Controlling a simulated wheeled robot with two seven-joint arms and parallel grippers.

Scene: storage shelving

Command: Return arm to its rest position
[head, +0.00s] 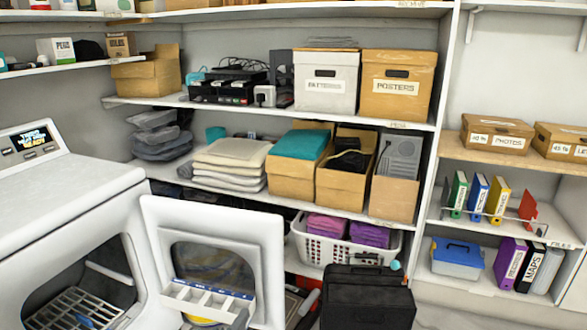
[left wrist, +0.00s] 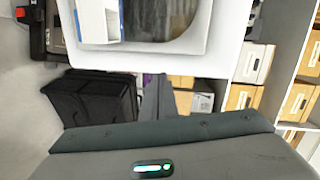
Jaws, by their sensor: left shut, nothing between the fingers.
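My left gripper (head: 241,318) shows only as a small grey tip at the bottom edge of the head view, in front of the open white machine door. In the left wrist view its narrow grey fingers (left wrist: 156,98) are together, with nothing between them, above the dark grey gripper body (left wrist: 160,133). The fingers appear in front of the black case and the shelving. Most of the left arm is hidden below the head view. My right gripper is in neither view.
The open door (head: 265,225) of the white machine (head: 60,210) carries a white compartment tray (head: 200,300). A black case (head: 368,300) stands on the floor right of it. A white basket (head: 345,250) with purple cloths is behind, on the shelving. Floor is clear at lower right.

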